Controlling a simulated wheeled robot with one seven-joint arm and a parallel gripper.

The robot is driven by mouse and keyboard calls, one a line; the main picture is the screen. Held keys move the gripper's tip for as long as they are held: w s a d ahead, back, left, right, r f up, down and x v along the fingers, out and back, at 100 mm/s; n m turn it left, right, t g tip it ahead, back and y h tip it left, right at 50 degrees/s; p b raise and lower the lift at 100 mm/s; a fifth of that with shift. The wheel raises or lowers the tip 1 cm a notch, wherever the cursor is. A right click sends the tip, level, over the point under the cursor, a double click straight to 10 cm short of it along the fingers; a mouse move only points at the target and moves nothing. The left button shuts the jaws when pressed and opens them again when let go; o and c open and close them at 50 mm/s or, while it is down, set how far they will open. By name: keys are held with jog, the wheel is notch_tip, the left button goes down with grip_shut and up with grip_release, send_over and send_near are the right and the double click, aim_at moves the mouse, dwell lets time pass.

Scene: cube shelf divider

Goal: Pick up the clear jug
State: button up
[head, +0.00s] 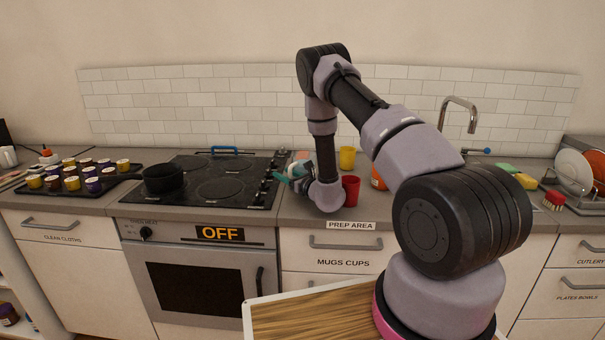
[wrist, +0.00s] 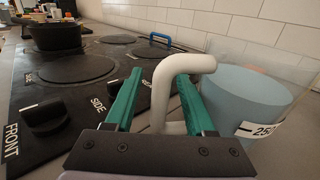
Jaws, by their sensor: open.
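The clear jug (wrist: 245,100) stands at the right of the wrist view, with pale blue showing through its wall and a "250" label. Its off-white handle (wrist: 163,95) rises between the two teal fingers of my gripper (wrist: 160,74). The fingers are apart, one on each side of the handle, and are not closed on it. In the head view my gripper (head: 290,174) is low over the counter beside the stove's right edge. My arm and gripper hide most of the jug there, and I cannot make it out clearly.
The stove (head: 215,180) with a black pot (head: 163,179) lies left of my gripper. A red cup (head: 351,189) stands close on the right, a yellow cup (head: 347,157) behind it. An orange item (head: 378,178) is farther right. The tiled wall (head: 230,110) bounds the back.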

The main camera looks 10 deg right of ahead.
grip_shut()
jog(key=shift+r, duration=0.1)
dwell(1.3)
